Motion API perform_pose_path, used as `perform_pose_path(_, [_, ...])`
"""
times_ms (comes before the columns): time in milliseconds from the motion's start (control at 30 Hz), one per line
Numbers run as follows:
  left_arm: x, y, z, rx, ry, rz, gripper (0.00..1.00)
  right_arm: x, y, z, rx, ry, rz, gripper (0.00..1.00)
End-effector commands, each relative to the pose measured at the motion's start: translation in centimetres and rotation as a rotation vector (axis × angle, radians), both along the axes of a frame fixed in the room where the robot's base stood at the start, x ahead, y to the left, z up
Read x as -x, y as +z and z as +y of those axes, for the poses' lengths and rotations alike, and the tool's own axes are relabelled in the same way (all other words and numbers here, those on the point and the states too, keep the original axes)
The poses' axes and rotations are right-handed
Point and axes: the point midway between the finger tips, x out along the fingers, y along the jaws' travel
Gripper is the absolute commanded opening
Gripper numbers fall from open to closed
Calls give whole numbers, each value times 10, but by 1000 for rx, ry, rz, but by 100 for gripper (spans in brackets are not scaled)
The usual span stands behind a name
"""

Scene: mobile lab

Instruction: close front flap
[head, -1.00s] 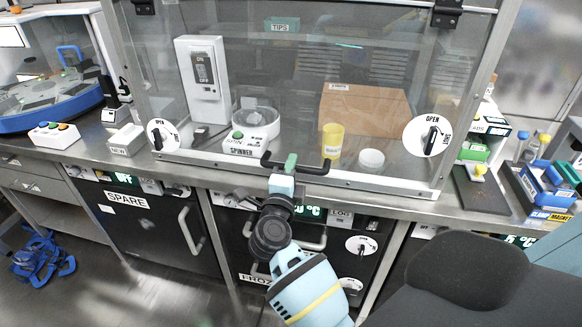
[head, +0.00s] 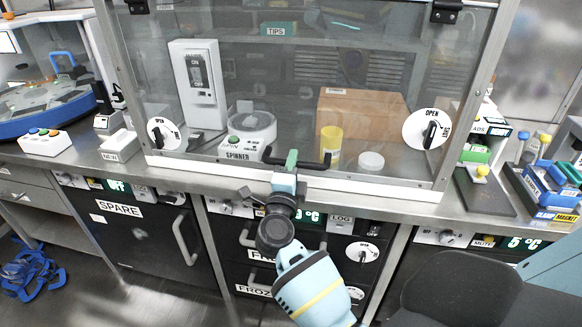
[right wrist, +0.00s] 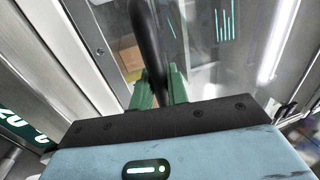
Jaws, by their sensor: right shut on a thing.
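The front flap (head: 300,60) is a large clear pane in a metal frame, hinged at the top. It hangs down over the bench with its bottom edge near the counter. A black bar handle (head: 318,164) sits at its lower edge. My right gripper (head: 291,160) is shut on this handle; in the right wrist view its green fingers (right wrist: 160,90) straddle the dark handle bar (right wrist: 150,45). A round OPEN latch knob shows at the flap's left (head: 163,133) and another at its right (head: 428,129). My left gripper is not in view.
Behind the pane stand a white spinner (head: 250,128), a yellow cup (head: 331,146), a white round lid (head: 371,161) and a cardboard box (head: 360,112). A blue rack (head: 550,185) stands at the right. Black cabinets (head: 135,235) lie below the counter.

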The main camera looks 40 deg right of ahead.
Motion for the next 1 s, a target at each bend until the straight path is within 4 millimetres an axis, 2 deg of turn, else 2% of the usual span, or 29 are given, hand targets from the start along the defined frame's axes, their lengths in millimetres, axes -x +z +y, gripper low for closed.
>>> perform_pose_path(100, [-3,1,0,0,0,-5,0,-1,3,-3,2,-2,-4,0])
perform_pose_path(133, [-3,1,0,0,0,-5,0,-1,3,-3,2,-2,-4,20])
perform_pose_path(267, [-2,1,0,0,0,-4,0,-1,3,-3,1,-2,-3,35])
perform_pose_path(633, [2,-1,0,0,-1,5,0,4,-1,4,1,0,-1,35])
perform_pose_path(1000, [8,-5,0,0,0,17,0,38,-13,44,0,0,0,35])
